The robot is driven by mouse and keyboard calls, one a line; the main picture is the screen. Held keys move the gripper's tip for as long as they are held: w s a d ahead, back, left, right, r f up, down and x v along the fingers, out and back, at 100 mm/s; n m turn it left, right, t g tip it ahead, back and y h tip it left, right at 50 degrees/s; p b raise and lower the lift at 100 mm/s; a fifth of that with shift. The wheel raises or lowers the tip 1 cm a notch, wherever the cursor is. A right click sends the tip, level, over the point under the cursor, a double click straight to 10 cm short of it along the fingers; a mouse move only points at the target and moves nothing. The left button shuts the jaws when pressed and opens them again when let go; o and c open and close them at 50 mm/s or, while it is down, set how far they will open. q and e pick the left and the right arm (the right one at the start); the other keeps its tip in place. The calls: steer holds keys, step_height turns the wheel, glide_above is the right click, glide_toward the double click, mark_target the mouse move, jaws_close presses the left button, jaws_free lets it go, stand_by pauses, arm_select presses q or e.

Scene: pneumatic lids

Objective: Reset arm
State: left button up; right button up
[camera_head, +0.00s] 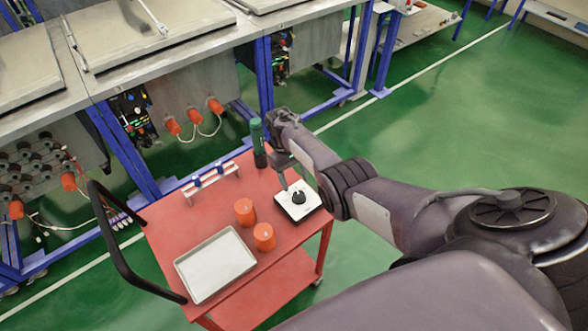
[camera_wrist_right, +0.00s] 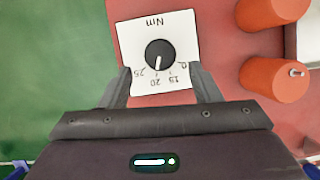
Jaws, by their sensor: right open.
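My right gripper (camera_head: 288,184) hangs over the red cart, pointing down at a white square dial plate (camera_head: 312,206) with a black knob (camera_head: 298,197). In the right wrist view the open fingers (camera_wrist_right: 160,80) lie over the plate's near edge, one on each side of its scale. The black knob (camera_wrist_right: 160,54) shows just beyond the fingertips, with nothing held between them. The plate (camera_wrist_right: 130,35) reads "Nm" and has numbers around the knob. Whether the fingers touch the plate cannot be told. My left gripper is not in view.
The red cart (camera_head: 183,235) carries two orange cylinders (camera_head: 245,211) (camera_head: 264,236), a pale tray (camera_head: 215,264), a small rack (camera_head: 210,183) and a green-and-black upright tool (camera_head: 258,143) close beside my right gripper. Blue-framed workbenches (camera_head: 180,40) stand behind. Green floor (camera_head: 440,110) is open at right.

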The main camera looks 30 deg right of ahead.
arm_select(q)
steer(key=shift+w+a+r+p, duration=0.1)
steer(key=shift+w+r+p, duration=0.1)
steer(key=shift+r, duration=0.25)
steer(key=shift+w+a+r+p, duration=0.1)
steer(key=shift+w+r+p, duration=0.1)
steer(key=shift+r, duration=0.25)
arm_select(e)
steer(key=v, duration=0.2)
steer(key=shift+w+r, duration=0.25)
steer(key=shift+r, duration=0.05)
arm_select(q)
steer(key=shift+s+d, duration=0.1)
arm_select(e)
steer(key=shift+s, duration=0.15)
